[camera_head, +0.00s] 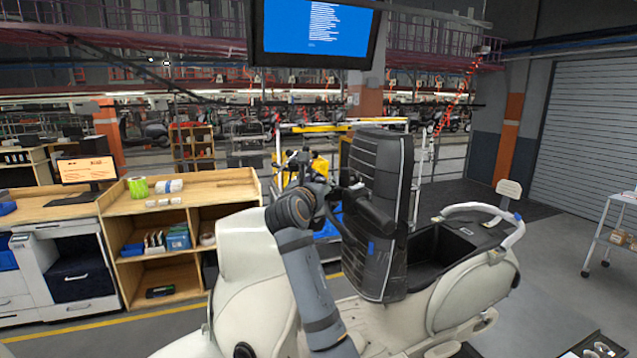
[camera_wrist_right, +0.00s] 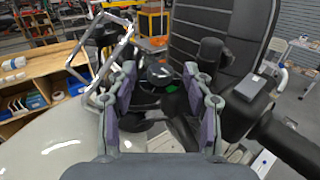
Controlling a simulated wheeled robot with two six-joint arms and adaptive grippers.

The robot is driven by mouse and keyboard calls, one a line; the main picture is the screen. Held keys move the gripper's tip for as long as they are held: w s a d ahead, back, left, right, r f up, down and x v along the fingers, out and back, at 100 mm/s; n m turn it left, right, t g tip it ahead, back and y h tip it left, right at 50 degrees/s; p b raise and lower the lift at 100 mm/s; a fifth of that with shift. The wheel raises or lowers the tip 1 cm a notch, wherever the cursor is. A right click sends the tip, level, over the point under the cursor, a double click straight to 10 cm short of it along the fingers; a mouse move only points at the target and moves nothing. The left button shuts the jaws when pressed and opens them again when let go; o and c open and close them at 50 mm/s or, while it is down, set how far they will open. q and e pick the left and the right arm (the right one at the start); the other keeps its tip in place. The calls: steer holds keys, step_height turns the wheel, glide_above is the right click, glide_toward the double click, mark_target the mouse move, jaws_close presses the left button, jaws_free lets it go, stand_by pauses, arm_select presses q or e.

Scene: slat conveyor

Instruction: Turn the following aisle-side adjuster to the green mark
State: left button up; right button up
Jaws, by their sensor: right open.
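My right arm comes up from the bottom of the head view, and its gripper (camera_head: 345,192) is beside the upright black seat (camera_head: 384,165) of a cream scooter (camera_head: 240,280). In the right wrist view the right gripper (camera_wrist_right: 164,88) is open, with its two fingers apart. A dark rounded knob-like part (camera_wrist_right: 160,73) shows between the fingers, with no clear contact. I cannot tell for sure that it is the adjuster. My left gripper is not in view.
The seat also stands close on the right of the wrist view (camera_wrist_right: 225,35). A metal tube frame (camera_wrist_right: 98,62) is left of the fingers. A wooden shelf unit (camera_head: 150,215) is at left, and a wheeled cart (camera_head: 612,235) is at right. Open floor lies between scooter and cart.

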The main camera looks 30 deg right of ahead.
steer(key=v, duration=0.7)
stand_by(0.3)
